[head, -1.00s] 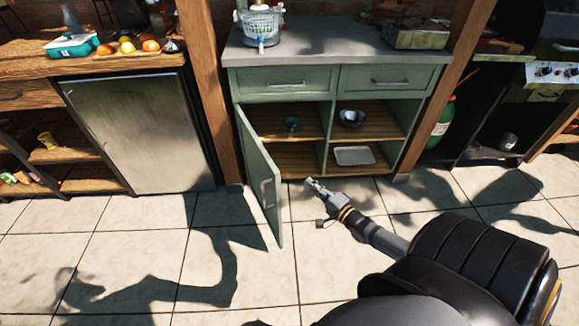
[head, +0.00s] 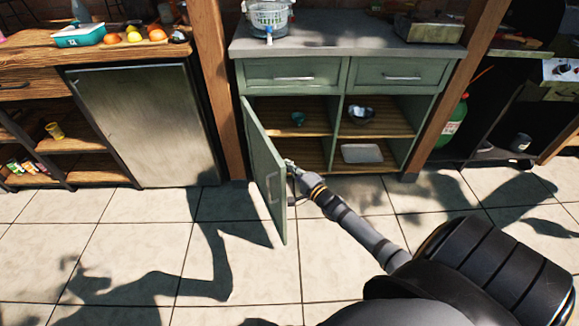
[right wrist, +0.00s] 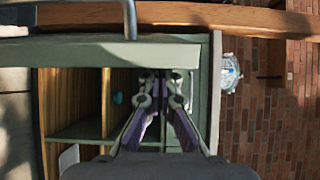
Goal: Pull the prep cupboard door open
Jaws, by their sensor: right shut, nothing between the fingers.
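The prep cupboard is the green cabinet (head: 398,112) with a grey top. Its left door (head: 262,165) stands open, swung out toward me, with a bar handle (head: 271,187) on its outer face. In the right wrist view the door (right wrist: 80,50) crosses the upper part nearly edge-on, its handle (right wrist: 130,18) at the top. My right gripper (head: 290,164) is shut and empty, on the inner side of the door and close to it; I cannot tell whether it touches. It also shows in the right wrist view (right wrist: 161,80). My left gripper is not in view.
The open shelves hold a teal cup (head: 298,119), a bowl (head: 361,114) and a tray (head: 362,153). A wooden post (head: 217,90) and a steel fridge door (head: 148,125) stand left. A green gas bottle (head: 453,122) stands right. The tiled floor in front is clear.

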